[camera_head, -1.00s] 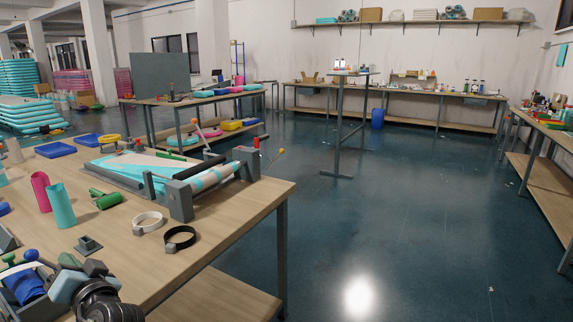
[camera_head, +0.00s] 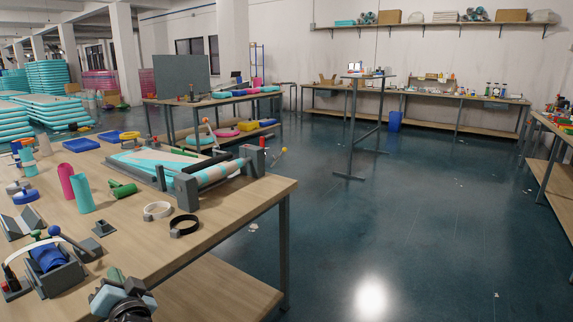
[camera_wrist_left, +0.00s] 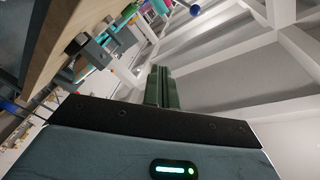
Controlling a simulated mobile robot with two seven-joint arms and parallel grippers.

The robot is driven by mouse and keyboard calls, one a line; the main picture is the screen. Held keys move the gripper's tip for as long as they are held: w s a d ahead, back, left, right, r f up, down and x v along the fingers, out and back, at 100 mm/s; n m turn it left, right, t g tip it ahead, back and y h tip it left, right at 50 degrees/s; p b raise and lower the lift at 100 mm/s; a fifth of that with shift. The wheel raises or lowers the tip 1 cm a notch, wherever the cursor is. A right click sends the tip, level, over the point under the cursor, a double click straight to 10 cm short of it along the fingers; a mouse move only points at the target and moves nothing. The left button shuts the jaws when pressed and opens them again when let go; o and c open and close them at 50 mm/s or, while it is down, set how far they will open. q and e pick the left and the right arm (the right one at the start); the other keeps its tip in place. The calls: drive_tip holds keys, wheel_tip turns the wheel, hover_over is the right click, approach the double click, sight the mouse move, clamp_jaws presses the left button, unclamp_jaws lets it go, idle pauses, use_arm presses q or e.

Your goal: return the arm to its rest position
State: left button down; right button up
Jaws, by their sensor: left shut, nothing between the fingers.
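My left gripper (camera_head: 114,275) is at the lower left of the head view, by the near edge of the wooden workbench (camera_head: 235,218) and clear of the things on it. In the left wrist view its dark green fingers (camera_wrist_left: 159,86) are together with nothing between them. That view looks past the bench edge (camera_wrist_left: 60,30) toward the ceiling. My right gripper is in neither view.
On the bench are a roller press (camera_head: 205,177), a white ring (camera_head: 157,210), a black ring (camera_head: 184,226), pink (camera_head: 66,182) and teal (camera_head: 84,196) curved pieces, and a blue roll in a grey holder (camera_head: 70,276). The floor to the right is open.

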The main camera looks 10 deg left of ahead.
use_arm(q)
drive_tip(key=s+d+f+m+h+p, duration=0.1)
drive_tip(key=s+d+f+m+h, duration=0.1)
drive_tip(key=s+d+f+h, duration=0.3)
drive_tip(key=s+d+f+m+t+h+p, duration=0.1)
drive_tip(key=d+f+h, duration=0.15)
drive_tip(key=f, duration=0.45)
drive_tip(key=s+d+f+m+h+p, duration=0.1)
drive_tip(key=s+d+f+m+h, duration=0.15)
drive_tip(key=d+f, duration=0.35)
drive_tip(key=s+d+f+g+h, duration=0.1)
drive_tip(key=s+d+f+h, duration=0.1)
drive_tip(key=s, duration=0.6)
drive_tip(key=s+d+f+n+g+h+p, duration=0.1)
drive_tip(key=s+d+f+h, duration=0.1)
drive_tip(key=s+d+f, duration=0.2)
drive_tip(key=s+d+f+n+h+p, duration=0.1)
drive_tip(key=s+d+f+h, duration=0.1)
drive_tip(key=s+d, duration=0.4)
drive_tip(key=s+f, duration=0.1)
drive_tip(key=s, duration=0.4)
drive_tip(key=shift+s+d+f+g+h, duration=0.35)
drive_tip(key=shift+d+g+h, duration=0.05)
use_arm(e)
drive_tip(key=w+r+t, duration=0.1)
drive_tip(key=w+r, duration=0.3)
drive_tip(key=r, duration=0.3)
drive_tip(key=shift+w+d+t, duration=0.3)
